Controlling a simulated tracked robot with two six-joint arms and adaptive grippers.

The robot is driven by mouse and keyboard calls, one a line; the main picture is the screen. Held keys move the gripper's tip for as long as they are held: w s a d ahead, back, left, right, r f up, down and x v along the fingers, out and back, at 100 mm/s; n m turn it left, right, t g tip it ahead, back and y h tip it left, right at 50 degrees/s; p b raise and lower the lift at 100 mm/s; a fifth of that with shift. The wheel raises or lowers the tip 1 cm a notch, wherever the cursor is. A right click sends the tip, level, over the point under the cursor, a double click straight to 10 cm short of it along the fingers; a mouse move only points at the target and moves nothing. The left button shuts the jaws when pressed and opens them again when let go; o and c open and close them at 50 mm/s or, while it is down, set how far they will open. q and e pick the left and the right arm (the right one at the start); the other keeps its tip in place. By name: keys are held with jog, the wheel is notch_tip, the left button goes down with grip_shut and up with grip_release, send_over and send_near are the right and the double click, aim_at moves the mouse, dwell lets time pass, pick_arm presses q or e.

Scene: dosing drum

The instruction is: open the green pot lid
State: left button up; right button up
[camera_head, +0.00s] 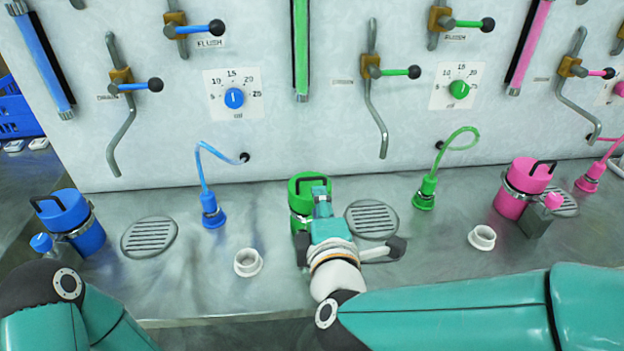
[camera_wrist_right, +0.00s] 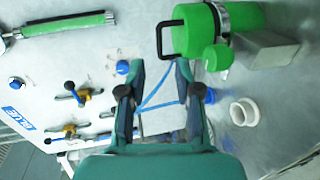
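The green pot (camera_head: 300,205) stands on the metal counter in the head view, its lower front hidden by my right gripper (camera_head: 322,205). Its green lid (camera_head: 305,178) is on the pot, with a black handle (camera_head: 314,185). In the right wrist view, the lid (camera_wrist_right: 198,30) and its bracket-shaped black handle (camera_wrist_right: 163,38) are at the upper right. My right gripper also shows in the right wrist view (camera_wrist_right: 160,85), with its two fingers apart and nothing held between them. The handle lies just beyond the fingertips, outside the gap. Only my left arm shows at lower left; its gripper is out of frame.
A blue pot (camera_head: 85,235) stands at left and a pink pot (camera_head: 515,195) at right. Blue (camera_head: 212,213) and green (camera_head: 425,192) nozzles with hoses stand on the counter. White rings (camera_head: 248,262) and drain grates (camera_head: 150,237) lie around. The panel with levers rises behind.

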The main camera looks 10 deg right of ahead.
aim_at(313, 179)
jog(key=x, duration=1)
jog(key=shift+w, duration=0.1)
grip_shut()
